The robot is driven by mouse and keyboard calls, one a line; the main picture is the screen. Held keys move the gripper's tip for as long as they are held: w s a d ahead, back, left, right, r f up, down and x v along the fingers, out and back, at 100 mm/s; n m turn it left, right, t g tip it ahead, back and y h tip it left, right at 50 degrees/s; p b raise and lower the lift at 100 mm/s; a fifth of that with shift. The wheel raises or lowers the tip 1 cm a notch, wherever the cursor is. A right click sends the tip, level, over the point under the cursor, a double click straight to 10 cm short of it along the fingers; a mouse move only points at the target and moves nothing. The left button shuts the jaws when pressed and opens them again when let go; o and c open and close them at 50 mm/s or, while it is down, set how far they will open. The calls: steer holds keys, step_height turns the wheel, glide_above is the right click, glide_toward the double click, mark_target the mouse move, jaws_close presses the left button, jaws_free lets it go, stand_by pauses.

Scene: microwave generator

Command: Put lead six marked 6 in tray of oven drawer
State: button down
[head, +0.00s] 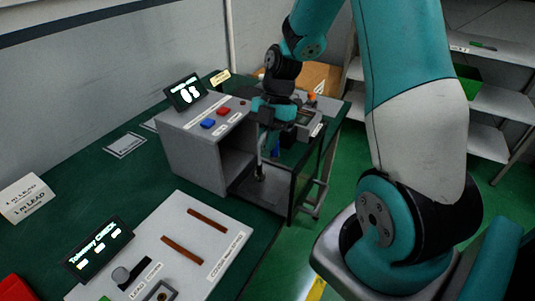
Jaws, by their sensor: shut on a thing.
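The grey oven (192,148) stands at the table's edge, with red and blue buttons on top. Its front is open and the drawer tray (244,186) shows low at the front. My gripper (261,165) points down over the tray, in front of the oven opening. It is shut on a small, thin thing at its tips, close above or touching the tray; I cannot tell which. The view is too small to show a 6 on it, so I cannot confirm it as lead six. My wrist hides part of the oven's right side.
A white panel (205,246) with two brown strips lies on the green table at the front. A small black display (98,245) and a white lead sign (27,198) are at left. A device (309,116) stands behind my wrist. Shelves (500,103) stand at right.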

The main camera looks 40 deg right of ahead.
steer(key=shift+f, duration=2.55)
steer(key=shift+f, duration=0.1)
steer(key=c, duration=1.2)
jaws_free()
steer(key=b+v, duration=0.1)
steer(key=v, duration=1.1)
steer(key=s+a+r+m, duration=0.3)
steer(key=a, duration=0.5)
steer(key=s+a+r+m, duration=0.2)
steer(key=a+r+m, duration=0.15)
steer(key=a, duration=0.35)
steer(key=s+a+r+m+t, duration=0.1)
steer(key=s+a+m, duration=0.7)
steer(key=s, duration=0.5)
steer(key=shift+a+t, duration=0.3)
steer(key=shift+a, duration=0.75)
